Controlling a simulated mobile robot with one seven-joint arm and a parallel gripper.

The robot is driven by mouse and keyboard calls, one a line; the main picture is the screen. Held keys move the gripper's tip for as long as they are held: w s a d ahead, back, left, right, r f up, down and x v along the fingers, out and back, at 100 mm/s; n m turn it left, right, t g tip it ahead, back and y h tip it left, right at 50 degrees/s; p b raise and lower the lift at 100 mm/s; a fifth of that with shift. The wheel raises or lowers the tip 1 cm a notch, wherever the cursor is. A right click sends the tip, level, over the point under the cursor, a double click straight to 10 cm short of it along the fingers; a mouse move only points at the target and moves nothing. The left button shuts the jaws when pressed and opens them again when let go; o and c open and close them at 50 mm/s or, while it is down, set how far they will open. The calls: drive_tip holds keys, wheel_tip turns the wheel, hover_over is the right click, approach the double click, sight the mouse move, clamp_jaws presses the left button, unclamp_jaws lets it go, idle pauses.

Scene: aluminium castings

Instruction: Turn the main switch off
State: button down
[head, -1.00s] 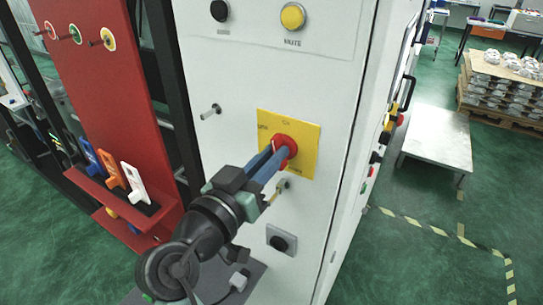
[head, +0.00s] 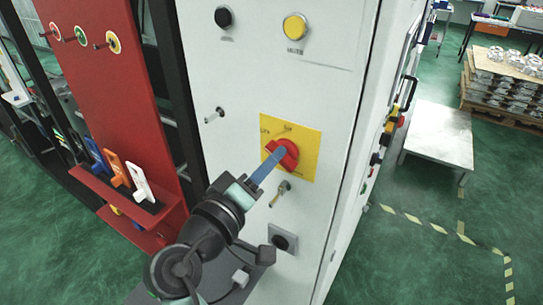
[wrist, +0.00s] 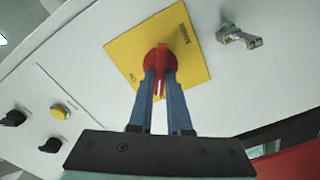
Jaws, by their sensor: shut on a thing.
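The main switch is a red rotary knob (head: 289,155) on a yellow plate (head: 308,142) on the white cabinet front. The plate's left-hand lettering reads like OFF in the head view. My gripper (head: 273,162) reaches it from the lower left. In the wrist view my gripper (wrist: 160,82) has its two blue fingers on either side of the knob's red handle (wrist: 161,60), shut on it. In that view the handle stands upright in line with the fingers, while the plate (wrist: 185,50) is tilted. The tips partly hide the handle.
A black knob (head: 284,240) sits lower, and a metal peg (head: 214,115) sticks out to the left.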

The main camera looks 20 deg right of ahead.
drive_tip(key=shift+n, duration=0.4)
drive_tip(key=c, duration=0.9)
unclamp_jaws()
drive_tip(key=shift+o, duration=0.2)
drive_tip(key=shift+a, duration=0.1)
drive_tip(key=b+v, duration=0.4)
drive_tip(key=v, duration=0.9)
drive_tip(key=shift+b, duration=0.4)
